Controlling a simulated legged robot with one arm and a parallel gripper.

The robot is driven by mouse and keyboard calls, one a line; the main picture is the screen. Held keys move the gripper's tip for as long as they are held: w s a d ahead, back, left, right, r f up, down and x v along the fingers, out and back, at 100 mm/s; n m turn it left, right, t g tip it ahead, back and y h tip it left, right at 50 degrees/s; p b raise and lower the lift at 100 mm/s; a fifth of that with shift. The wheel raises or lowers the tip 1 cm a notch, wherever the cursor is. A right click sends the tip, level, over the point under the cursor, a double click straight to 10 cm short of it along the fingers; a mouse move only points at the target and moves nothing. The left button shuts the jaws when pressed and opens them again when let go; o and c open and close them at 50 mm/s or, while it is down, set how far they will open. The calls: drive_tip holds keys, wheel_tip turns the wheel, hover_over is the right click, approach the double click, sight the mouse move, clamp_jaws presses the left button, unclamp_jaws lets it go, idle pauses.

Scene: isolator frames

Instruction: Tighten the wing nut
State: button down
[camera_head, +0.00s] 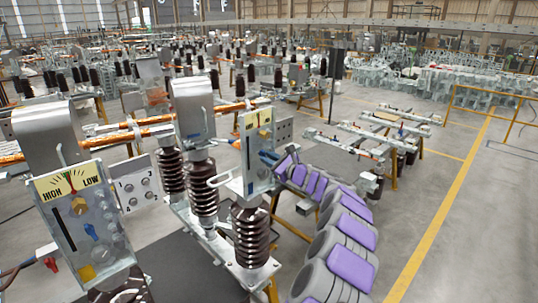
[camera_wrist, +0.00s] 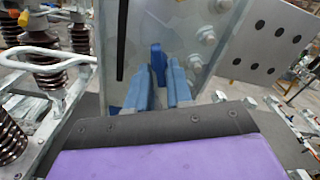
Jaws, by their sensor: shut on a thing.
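The blue wing nut (camera_wrist: 157,58) stands upright on the grey metal plate (camera_wrist: 190,30) of an isolator unit in the wrist view. My gripper (camera_wrist: 159,74) has blue fingers on both sides of it and is shut on it. In the head view my gripper (camera_head: 266,157) reaches the face of the same plate (camera_head: 253,130), which has a yellow gauge (camera_head: 258,119) on top. My fingers hide the wing nut in that view.
A second unit with a HIGH/LOW gauge (camera_head: 69,183) and its own blue wing nut (camera_head: 91,231) stands at the left. Brown ribbed insulators (camera_head: 203,190) and a pale looped rod (camera_wrist: 45,62) are close by. Open floor (camera_head: 460,220) lies right.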

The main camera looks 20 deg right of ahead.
drive_tip(key=shift+f+m+p, duration=0.3)
drive_tip(key=shift+m+p, duration=0.2)
drive_tip(key=shift+m, duration=0.9)
drive_tip(key=shift+a, duration=0.1)
drive_tip(key=c, duration=1.4)
unclamp_jaws()
drive_tip(key=shift+c, duration=0.2)
drive_tip(key=o, duration=0.3)
drive_tip(key=shift+w, duration=0.15)
drive_tip(key=shift+o, duration=0.2)
drive_tip(key=shift+s+d+r, duration=0.2)
drive_tip(key=shift+s, duration=0.05)
drive_tip(key=b+v, duration=0.3)
drive_tip(key=v, duration=1.4)
drive_tip(key=shift+d, duration=0.15)
